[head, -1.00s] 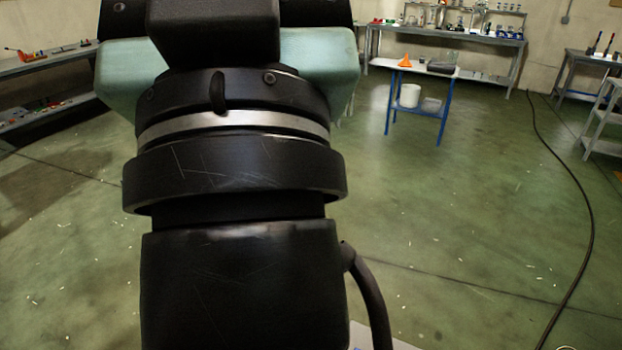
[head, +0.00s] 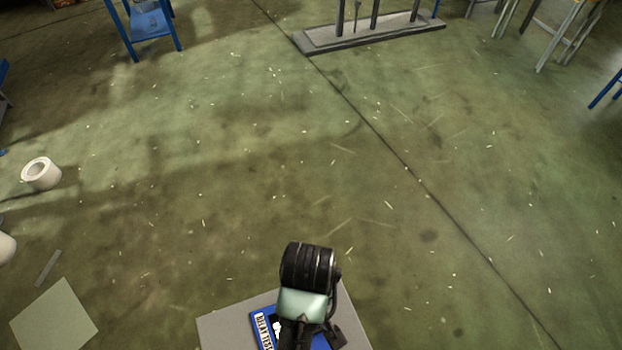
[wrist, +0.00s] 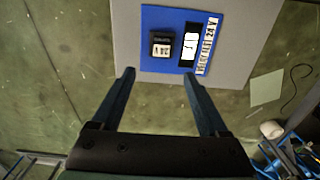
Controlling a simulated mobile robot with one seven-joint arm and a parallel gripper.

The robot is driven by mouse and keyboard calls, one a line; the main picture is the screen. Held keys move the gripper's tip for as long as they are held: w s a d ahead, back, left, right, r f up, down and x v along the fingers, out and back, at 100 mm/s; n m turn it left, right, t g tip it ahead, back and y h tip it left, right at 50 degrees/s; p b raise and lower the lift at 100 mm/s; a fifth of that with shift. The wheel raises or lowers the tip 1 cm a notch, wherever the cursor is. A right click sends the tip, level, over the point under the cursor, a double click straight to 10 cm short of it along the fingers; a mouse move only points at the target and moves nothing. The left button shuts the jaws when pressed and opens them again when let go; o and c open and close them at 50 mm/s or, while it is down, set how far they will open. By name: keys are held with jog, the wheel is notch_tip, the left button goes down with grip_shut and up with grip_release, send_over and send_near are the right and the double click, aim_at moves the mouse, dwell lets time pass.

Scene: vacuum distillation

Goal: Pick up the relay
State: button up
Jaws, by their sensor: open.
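A small black box with a pale label (wrist: 161,44), which looks like the relay, sits on a blue panel (wrist: 160,14) in the wrist view. Beside it on the right is a black slot with a white piece (wrist: 190,45), then a white strip lettered RELAY TEST (wrist: 207,45). My gripper (wrist: 159,76) is open and empty, its fingertips apart near the panel's near edge, with the relay beyond and between them in the picture. In the head view my gripper (head: 318,335) hangs over the blue panel (head: 256,317) and hides the relay.
The blue panel lies on a grey surface (head: 225,325). Around it is open green floor. A white cylinder (head: 41,174) and a pale square (head: 54,318) are at left. A grey base with posts (head: 370,33) and a blue stand (head: 150,25) are farther back.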

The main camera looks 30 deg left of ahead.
jog(key=f, duration=0.6)
jog(key=shift+s+a, duration=0.1)
jog(key=shift+s, duration=0.1)
jog(key=shift+d+f+p, duration=0.15)
jog(key=shift+f+p, duration=0.05)
jog(key=shift+f, duration=1.4)
jog(key=shift+d+f+p, duration=0.1)
jog(key=shift+f+p, duration=0.05)
jog(key=shift+f, duration=1.45)
jog(key=shift+s, duration=0.1)
jog(key=shift+c, duration=0.3)
grip_shut()
